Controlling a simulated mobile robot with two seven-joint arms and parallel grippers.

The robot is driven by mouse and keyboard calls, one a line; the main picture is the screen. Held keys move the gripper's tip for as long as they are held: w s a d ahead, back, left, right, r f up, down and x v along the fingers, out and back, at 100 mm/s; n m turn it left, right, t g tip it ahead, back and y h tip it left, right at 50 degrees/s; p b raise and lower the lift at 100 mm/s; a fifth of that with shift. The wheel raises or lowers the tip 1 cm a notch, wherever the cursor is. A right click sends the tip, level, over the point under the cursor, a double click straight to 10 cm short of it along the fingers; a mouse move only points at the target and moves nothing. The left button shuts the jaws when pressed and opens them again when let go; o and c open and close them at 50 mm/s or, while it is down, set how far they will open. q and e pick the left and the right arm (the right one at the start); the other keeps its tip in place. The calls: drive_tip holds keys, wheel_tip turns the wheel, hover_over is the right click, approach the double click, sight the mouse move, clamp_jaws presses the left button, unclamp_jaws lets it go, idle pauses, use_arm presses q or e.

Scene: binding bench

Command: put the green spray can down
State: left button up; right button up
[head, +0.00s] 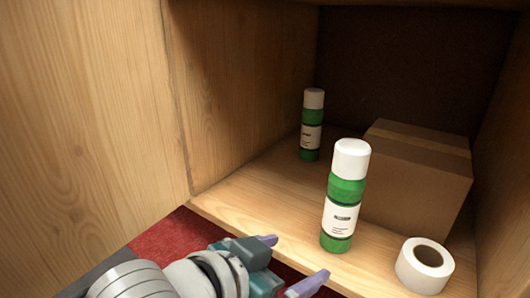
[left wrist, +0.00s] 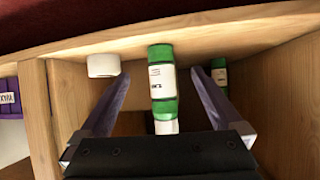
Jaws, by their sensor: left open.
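A green spray can (head: 345,200) with a white cap and white label stands upright on the cubby floor, near its front edge. A second, like green can (head: 311,125) stands upright farther back, by the left wall. My left gripper (head: 293,261) is open and empty, low in front of the nearer can and apart from it. In the left wrist view, which is upside down, the nearer can (left wrist: 162,85) shows between the two spread purple fingers (left wrist: 160,77), beyond them. The farther can (left wrist: 219,76) is partly hidden by a finger. My right gripper is not in view.
A cardboard box (head: 415,180) stands behind and right of the nearer can. A white tape roll (head: 424,265) lies at the front right. The wooden left wall (head: 230,90) bounds the cubby. Bare floor (head: 262,185) lies left of the nearer can.

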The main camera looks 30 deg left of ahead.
use_arm(q)
drive_tip(key=s+a+r+g+y, duration=0.1)
drive_tip(key=s+g, duration=0.3)
drive_tip(key=s, duration=0.6)
drive_tip(key=s+a+r+g, duration=0.1)
drive_tip(key=s+g, duration=0.3)
drive_tip(key=s, duration=0.6)
drive_tip(key=shift+a+r+y, duration=0.2)
drive_tip(key=shift+a+y, duration=0.2)
drive_tip(key=shift+a, duration=0.45)
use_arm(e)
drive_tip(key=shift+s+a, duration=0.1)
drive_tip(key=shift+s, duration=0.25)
